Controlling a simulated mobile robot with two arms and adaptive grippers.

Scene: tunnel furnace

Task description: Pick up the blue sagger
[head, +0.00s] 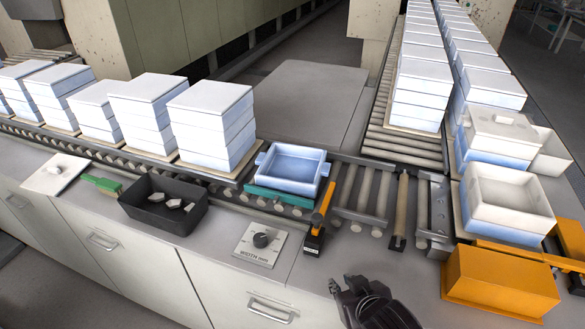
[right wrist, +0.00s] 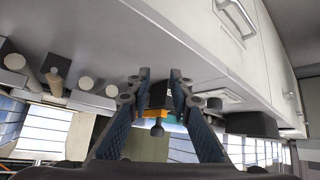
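The blue sagger (head: 291,168) is an open, empty, pale-blue square tray with small side lugs. It sits upright on a teal plate (head: 262,196) on the roller conveyor, in the middle of the head view. A teal and pale-blue patch beyond the fingers is too hidden to identify surely. My left gripper is not in view.
An orange-handled stop (head: 320,212) stands at the sagger's near right. A dial plate (head: 260,243), a black bin (head: 163,205) and a green brush (head: 101,184) lie on the counter. White sagger stacks (head: 211,125) stand left; an orange box (head: 500,280) is at right.

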